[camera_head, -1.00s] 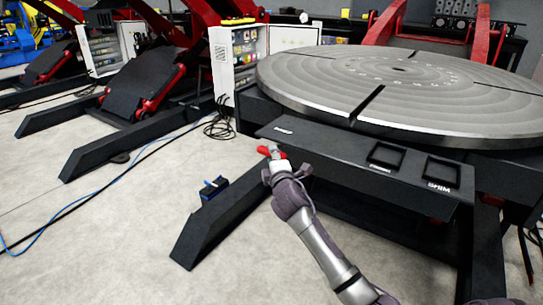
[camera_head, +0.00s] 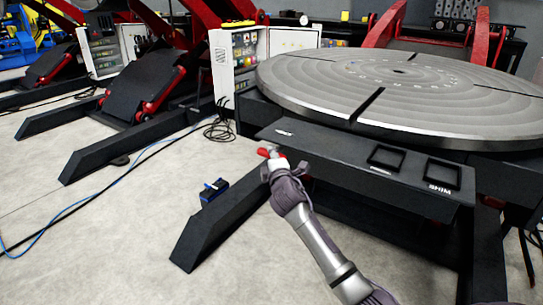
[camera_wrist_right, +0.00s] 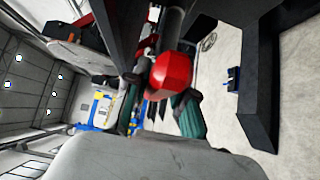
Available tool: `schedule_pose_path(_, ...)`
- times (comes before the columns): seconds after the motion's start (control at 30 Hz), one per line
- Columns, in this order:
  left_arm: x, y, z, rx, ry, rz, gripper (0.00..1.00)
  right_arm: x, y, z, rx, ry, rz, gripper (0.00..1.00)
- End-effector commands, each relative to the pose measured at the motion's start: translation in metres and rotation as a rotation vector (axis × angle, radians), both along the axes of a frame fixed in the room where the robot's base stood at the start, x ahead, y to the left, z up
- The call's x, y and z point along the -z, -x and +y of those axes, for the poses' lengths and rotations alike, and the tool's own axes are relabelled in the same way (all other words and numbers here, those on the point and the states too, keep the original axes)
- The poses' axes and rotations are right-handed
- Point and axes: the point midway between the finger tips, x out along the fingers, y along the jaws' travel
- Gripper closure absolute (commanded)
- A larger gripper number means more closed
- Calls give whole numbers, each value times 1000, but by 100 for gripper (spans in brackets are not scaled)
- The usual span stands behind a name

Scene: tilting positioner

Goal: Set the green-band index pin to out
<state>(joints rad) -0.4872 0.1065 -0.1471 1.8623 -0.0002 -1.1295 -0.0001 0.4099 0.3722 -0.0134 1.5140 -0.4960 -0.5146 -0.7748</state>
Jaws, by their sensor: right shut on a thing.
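A red knob (camera_head: 263,152) shows at the left end of the black front beam of the turntable stand. It fills the middle of the right wrist view (camera_wrist_right: 172,74), with a dark cylinder (camera_wrist_right: 172,25) behind it. My right gripper (camera_head: 272,159) is at this knob, shut on it; its teal finger pads (camera_wrist_right: 160,110) lie on either side. I see no green band, so I cannot tell from colour which pin this is. The pin's shaft is mostly hidden by knob and fingers. My left gripper is out of view.
The round grey turntable (camera_head: 430,100) is above the beam (camera_head: 330,150), which has two square recesses. A black sloping leg (camera_head: 215,225) and a small blue-black item (camera_head: 213,190) stand below left. Cables (camera_head: 220,130) lie on the floor. Open floor (camera_head: 110,230) is at left.

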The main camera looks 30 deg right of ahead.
Motion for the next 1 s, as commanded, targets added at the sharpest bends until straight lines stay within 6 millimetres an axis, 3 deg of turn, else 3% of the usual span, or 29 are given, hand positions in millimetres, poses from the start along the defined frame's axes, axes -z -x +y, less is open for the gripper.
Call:
schedule_pose_path(0.07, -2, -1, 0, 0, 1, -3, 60, 1, 1, 4, -1, -1, 3, 100)
schedule_pose_path(0.33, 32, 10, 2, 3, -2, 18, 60, 2, 14, 36, -4, -3, 4, 100)
schedule_pose_path(0.67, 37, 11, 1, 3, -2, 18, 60, 4, 15, 40, -5, -3, 5, 100)
schedule_pose_path(0.7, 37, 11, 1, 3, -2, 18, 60, 4, 15, 40, -6, -3, 5, 72)
schedule_pose_path(0.73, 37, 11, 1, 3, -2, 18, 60, 4, 15, 40, -6, -3, 5, 67)
schedule_pose_path(1.0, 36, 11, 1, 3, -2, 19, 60, 2, 16, 38, -2, -2, 2, 65)
